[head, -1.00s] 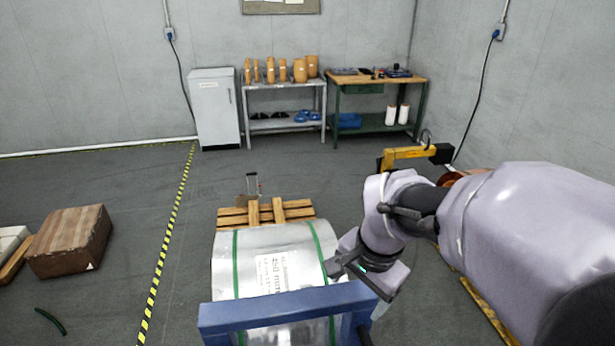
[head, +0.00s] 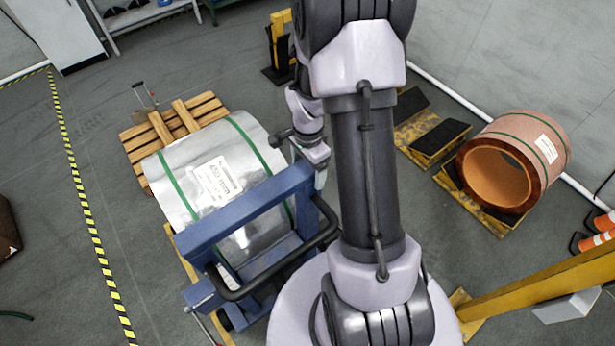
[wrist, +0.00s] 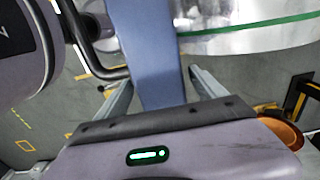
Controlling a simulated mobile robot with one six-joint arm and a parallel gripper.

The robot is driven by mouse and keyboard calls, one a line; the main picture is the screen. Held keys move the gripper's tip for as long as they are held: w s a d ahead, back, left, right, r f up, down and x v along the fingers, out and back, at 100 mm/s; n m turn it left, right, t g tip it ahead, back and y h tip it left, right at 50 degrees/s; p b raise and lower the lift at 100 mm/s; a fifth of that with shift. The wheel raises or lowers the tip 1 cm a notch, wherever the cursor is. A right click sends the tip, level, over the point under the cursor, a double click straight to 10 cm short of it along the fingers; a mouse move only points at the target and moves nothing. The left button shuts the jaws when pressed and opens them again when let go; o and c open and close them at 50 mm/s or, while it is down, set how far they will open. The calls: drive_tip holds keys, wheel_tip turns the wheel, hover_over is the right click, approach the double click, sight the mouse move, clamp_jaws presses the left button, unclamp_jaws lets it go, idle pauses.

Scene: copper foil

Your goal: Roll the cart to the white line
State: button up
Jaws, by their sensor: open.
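The blue cart (head: 250,207) has a black looped handle (head: 328,222) and stands by a silver coil with green straps (head: 218,182). My gripper (head: 316,153) is at the right end of the cart's blue top bar, partly hidden by my arm. In the wrist view my gripper (wrist: 160,80) is open, its two fingers on either side of a blue bar (wrist: 150,50); I cannot tell whether they touch it. A white strip (head: 470,103) runs along the floor's edge at right; I cannot tell whether it is the white line.
A wooden pallet (head: 170,130) lies behind the silver coil. A copper coil (head: 525,150) rests on a yellow cradle at right, near orange cones (head: 590,240).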

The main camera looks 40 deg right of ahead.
wheel_tip(320, 180, down, 4)
drive_tip(key=shift+f, duration=0.15)
clamp_jaws()
idle(0.4)
